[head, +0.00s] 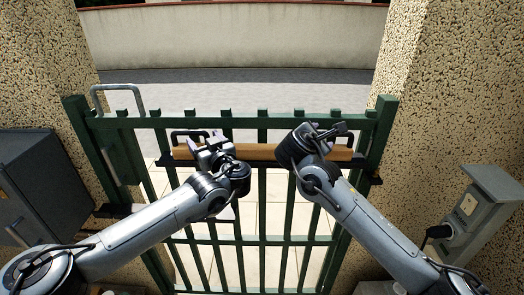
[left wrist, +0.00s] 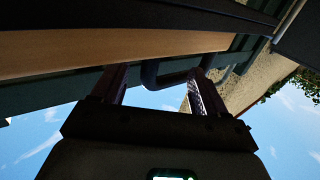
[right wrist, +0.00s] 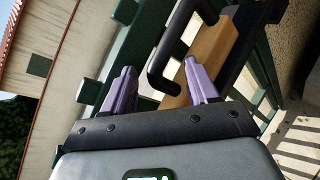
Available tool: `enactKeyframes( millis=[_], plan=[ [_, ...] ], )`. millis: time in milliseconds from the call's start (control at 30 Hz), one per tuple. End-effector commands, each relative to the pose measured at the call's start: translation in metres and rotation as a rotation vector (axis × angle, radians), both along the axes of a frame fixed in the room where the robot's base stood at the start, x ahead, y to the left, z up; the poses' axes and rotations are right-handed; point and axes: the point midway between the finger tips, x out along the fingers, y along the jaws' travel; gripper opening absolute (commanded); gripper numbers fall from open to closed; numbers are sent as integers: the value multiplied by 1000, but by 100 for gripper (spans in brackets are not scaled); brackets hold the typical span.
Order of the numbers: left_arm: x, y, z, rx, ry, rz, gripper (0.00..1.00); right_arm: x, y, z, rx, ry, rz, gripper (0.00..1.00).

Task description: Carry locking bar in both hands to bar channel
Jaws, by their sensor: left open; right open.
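The locking bar (head: 258,152) is a long brown wooden bar lying level across the green gate, with a dark handle near each end. Its ends sit at dark brackets (head: 366,160) that may be the bar channel; I cannot tell whether it rests in them. My left gripper (head: 211,146) is open at the left handle (left wrist: 165,80), which shows between its fingers in the left wrist view. My right gripper (head: 328,132) is open at the right handle (right wrist: 160,70), which shows between its fingers in the right wrist view. Neither gripper is closed on a handle.
The green gate (head: 264,240) stands between two speckled pillars (head: 435,90). A grey handle (head: 120,92) rises at its upper left. A dark box (head: 40,185) stands at left and a grey post-mounted box (head: 475,208) at right. Paving lies beyond.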

Motion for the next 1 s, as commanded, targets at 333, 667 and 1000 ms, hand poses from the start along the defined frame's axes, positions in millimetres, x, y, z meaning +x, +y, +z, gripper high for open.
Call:
enactKeyframes(
  millis=[333,667,1000],
  plan=[
    [0,0,0,0,0,0,37,0,0,0,0,0,0,22],
    [0,-1,0,1,1,-1,0,0,0,0,-1,0,0,0],
    [0,0,0,3,2,-1,0,0,0,0,-3,2,1,0]
  ],
)
